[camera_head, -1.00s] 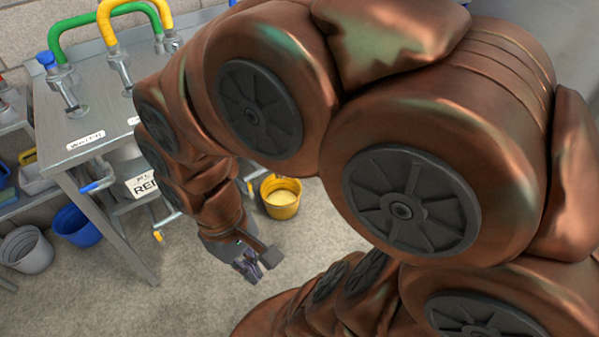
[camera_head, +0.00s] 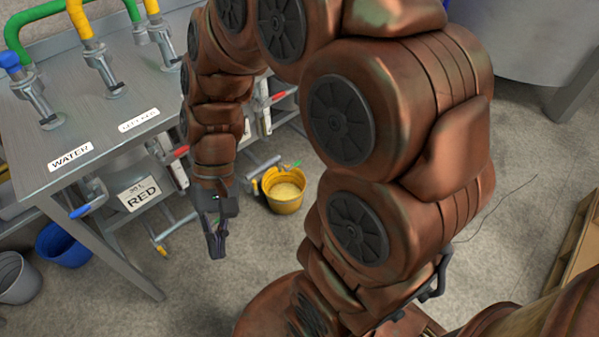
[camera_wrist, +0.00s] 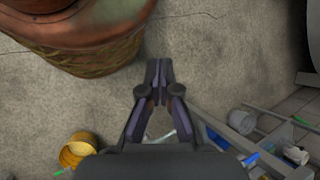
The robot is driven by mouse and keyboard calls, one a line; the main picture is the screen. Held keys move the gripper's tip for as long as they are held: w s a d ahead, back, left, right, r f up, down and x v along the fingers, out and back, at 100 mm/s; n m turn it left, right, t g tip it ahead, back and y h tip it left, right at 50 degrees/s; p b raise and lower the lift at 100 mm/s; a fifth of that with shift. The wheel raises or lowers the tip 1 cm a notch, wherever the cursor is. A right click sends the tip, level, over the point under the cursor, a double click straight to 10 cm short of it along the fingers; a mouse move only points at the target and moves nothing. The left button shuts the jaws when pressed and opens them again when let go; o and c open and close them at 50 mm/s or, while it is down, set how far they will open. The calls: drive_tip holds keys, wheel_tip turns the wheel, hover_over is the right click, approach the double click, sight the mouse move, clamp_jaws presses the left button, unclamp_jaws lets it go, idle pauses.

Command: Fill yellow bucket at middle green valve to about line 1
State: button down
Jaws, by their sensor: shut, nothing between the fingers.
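The yellow bucket (camera_head: 285,192) stands on the floor in the head view, with pale yellowish contents inside; the level against any line cannot be read. It also shows at the lower left of the wrist view (camera_wrist: 77,148). A green-handled lever (camera_head: 291,165) is close to the bucket's rim. My gripper (camera_head: 216,254) is shut and empty, pointing down left of the bucket and apart from it. In the wrist view its fingers (camera_wrist: 158,64) are together over bare floor. My arm hides part of the bench and any valves behind it.
A metal bench (camera_head: 60,130) carries pipes and labels WATER (camera_head: 71,156) and RED (camera_head: 142,194). A blue-handled valve (camera_head: 82,211) is at its front. Blue (camera_head: 65,244) and grey (camera_head: 18,278) buckets stand at left. A wooden pallet (camera_head: 578,240) is at right. Floor between is clear.

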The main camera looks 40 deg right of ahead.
drive_tip(key=w+f+m+t+y+b, duration=0.2)
drive_tip(key=w+f+m+y, duration=0.15)
drive_tip(key=w, duration=0.55)
drive_tip(key=w+f+m+t+y+b, duration=0.1)
drive_tip(key=w+f+m+y+b, duration=0.3)
drive_tip(key=w, duration=0.5)
drive_tip(key=w+d+f+m+t+y+b, duration=0.25)
drive_tip(key=w+d+f+m+t, duration=0.75)
drive_tip(key=w+d, duration=0.5)
drive_tip(key=d+f+m+t+h+b, duration=0.4)
drive_tip(key=d+f+m+t+h, duration=0.4)
drive_tip(key=d+f, duration=1.15)
drive_tip(key=s+d+f+m+h+b, duration=0.1)
drive_tip(key=s+d+f+m+h, duration=0.35)
drive_tip(key=d+f, duration=0.45)
drive_tip(key=s+d+f+m+h+b, duration=0.1)
drive_tip(key=s+d+f+m+h, duration=0.2)
drive_tip(key=s+d+f, duration=0.4)
drive_tip(key=w+d+r+b, duration=0.1)
drive_tip(key=w+b, duration=0.3)
drive_tip(key=w, duration=0.6)
drive_tip(key=shift+d+r+b, duration=0.25)
drive_tip(key=shift+b, duration=0.1)
